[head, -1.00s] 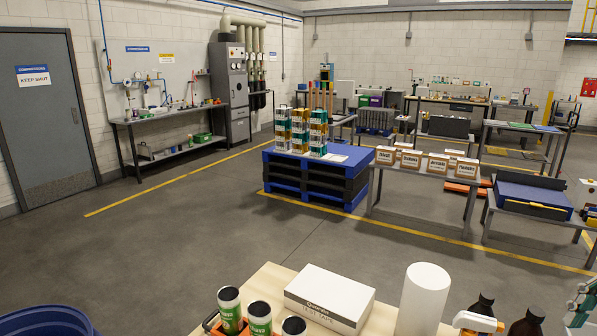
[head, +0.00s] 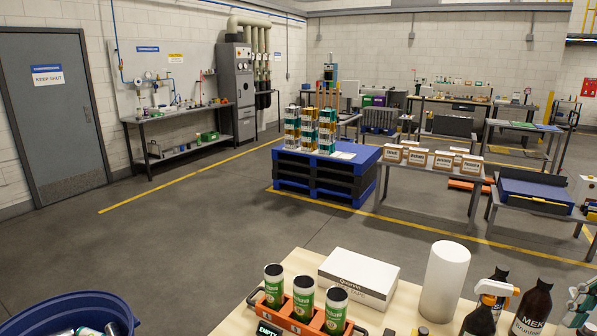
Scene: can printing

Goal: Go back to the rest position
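Neither of my grippers shows in the head view. Three green-and-white cans with dark tops, the left can (head: 273,285), the middle can (head: 303,298) and the right can (head: 335,310), stand in an orange holder (head: 315,333) on the pale table (head: 290,262) at the bottom. A display at the holder's front reads "EMPTY".
A white test tape box (head: 358,278), a white roll (head: 444,282) and dark bottles (head: 532,308) stand on the same table. A blue bin (head: 70,308) with cans inside is at bottom left. A blue pallet stack (head: 322,178) stands beyond open grey floor (head: 190,240).

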